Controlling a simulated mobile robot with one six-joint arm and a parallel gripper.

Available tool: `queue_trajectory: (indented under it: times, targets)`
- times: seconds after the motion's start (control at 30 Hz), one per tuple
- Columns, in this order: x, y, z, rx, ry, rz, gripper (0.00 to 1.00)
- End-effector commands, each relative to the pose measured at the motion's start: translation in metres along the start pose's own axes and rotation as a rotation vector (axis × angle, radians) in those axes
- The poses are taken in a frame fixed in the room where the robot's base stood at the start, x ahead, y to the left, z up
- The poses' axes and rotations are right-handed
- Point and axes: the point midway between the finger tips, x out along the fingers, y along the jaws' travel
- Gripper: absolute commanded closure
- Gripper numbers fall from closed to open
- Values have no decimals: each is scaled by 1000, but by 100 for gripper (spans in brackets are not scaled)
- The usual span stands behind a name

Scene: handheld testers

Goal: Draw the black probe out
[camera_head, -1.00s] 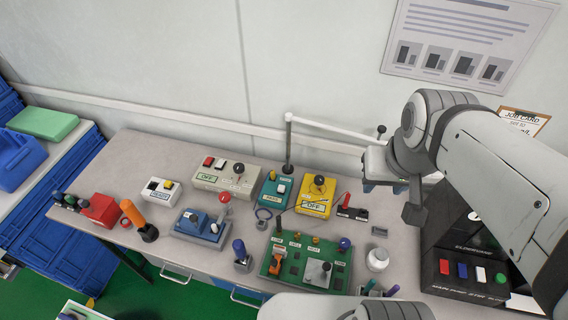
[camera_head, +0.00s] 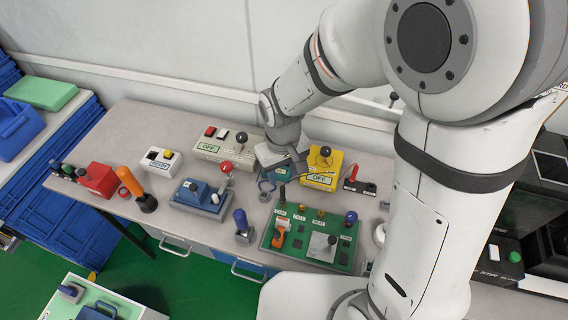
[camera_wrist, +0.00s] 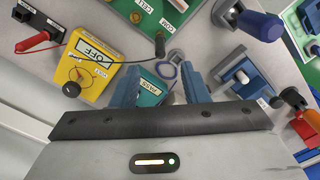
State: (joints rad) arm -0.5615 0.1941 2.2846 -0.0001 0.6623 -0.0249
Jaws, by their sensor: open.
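The probe is beyond the fingertips, not touched. In the head view my gripper (camera_head: 285,172) is over the teal tester (camera_head: 280,174), partly hiding it.

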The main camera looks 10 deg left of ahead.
Motion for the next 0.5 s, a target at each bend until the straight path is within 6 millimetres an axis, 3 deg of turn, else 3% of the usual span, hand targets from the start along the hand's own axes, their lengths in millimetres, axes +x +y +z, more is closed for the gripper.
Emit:
queue_trajectory:
  times: [0.5]
  targets:
    - [66, -1, 0, -2, -5, 0, 59]
